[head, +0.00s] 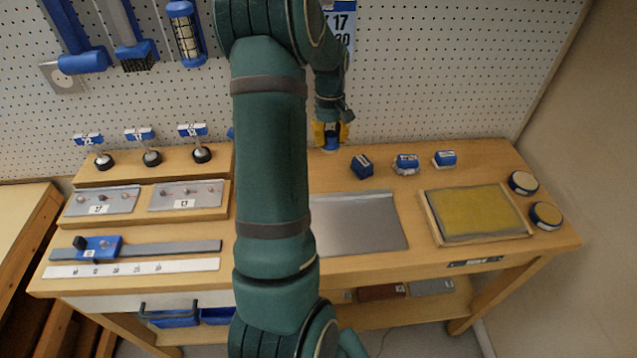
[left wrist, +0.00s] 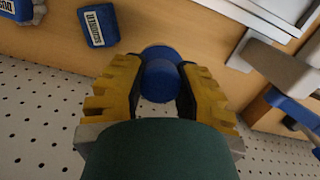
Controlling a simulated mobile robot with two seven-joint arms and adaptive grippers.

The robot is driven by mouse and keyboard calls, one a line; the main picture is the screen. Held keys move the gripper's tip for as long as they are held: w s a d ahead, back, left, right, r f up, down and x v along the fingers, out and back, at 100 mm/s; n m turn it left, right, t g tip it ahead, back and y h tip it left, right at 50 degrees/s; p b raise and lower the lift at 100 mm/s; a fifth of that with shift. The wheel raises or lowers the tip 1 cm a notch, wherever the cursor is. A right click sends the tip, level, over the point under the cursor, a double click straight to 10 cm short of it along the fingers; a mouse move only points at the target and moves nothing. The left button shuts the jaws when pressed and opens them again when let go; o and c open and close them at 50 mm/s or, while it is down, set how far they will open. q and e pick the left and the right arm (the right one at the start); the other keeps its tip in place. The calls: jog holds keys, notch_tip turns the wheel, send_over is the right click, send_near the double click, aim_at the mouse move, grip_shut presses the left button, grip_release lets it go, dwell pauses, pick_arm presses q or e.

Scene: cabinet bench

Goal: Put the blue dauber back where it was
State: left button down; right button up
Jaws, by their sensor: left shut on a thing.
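The blue dauber (left wrist: 160,82) is a round blue piece between the yellow fingers of my left gripper (left wrist: 158,95) in the left wrist view. A wider blue round part shows just beyond it. In the head view my left gripper (head: 331,134) is at the back edge of the bench, close to the pegboard, pointing down. A bit of blue (head: 331,148) shows under its fingers. The gripper is shut on the dauber. I cannot tell whether the dauber's lower end touches the bench. My right gripper is not in view.
Several blue blocks (head: 406,164) stand to the right of the gripper. A metal plate (head: 357,222), a yellow pad in a tray (head: 476,212) and two round tins (head: 546,215) lie nearer the front right. Small gauges (head: 152,157) stand at left. My arm hides the bench's middle.

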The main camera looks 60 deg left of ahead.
aim_at(319, 175)
pick_arm(q)
jog(key=shift+n, duration=0.4)
jog(key=s+f+b, duration=0.1)
jog(key=f, duration=0.2)
jog(key=a+f, duration=0.1)
jog(key=f, duration=0.2)
jog(key=s+f+b, duration=0.1)
jog(key=f, duration=0.2)
jog(key=shift+s+a+f+b, duration=0.3)
jog(key=shift+f+b, duration=0.05)
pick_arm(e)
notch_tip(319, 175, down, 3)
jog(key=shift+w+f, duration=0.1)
pick_arm(q)
jog(key=shift+f, duration=0.2)
jog(key=c, duration=0.8)
grip_release()
jog(key=shift+o, duration=0.2)
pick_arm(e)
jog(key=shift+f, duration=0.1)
pick_arm(q)
jog(key=shift+r, duration=0.1)
notch_tip(319, 175, up, 12)
jog(key=a+p, duration=0.1)
jog(key=p, duration=0.1)
jog(key=shift+p, duration=0.35)
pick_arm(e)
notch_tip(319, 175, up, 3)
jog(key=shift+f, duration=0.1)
